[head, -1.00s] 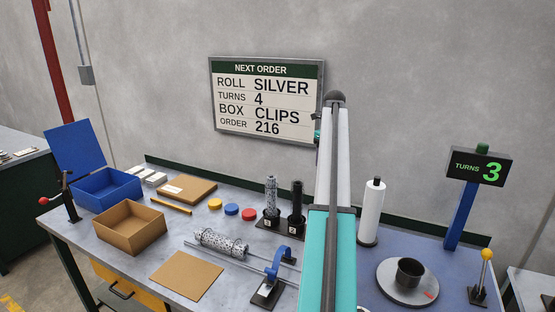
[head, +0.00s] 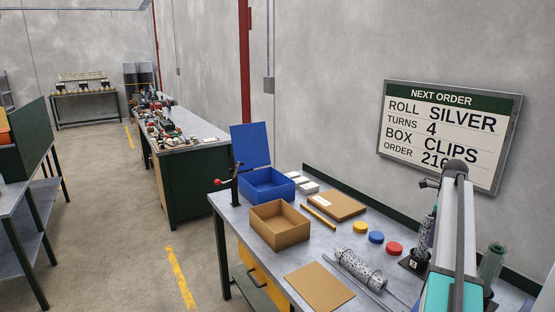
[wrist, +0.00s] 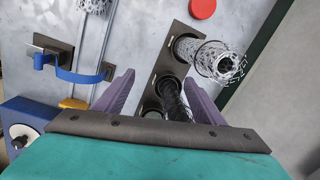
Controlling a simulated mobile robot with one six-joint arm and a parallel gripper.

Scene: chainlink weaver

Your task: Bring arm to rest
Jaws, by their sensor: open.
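My gripper (wrist: 160,80) is open in the wrist view, its two purple fingers spread apart. A dark roll of wire strands (wrist: 173,100) shows between the fingers; I cannot tell its distance from them, and nothing is seen gripped. A silver mesh roll (wrist: 215,62) stands beyond the right finger in a dark holder (wrist: 167,68). In the head view my arm rises at the lower right, the gripper is hidden, and the silver roll (head: 425,236) shows just left of the arm.
The workbench holds an open blue box (head: 267,184), a cardboard box (head: 280,225), a flat brown sheet (head: 320,287) and a mesh cylinder (head: 361,268) on rods. In the wrist view a blue bracket (wrist: 80,75) lies left of the gripper. Open floor (head: 130,240) lies left.

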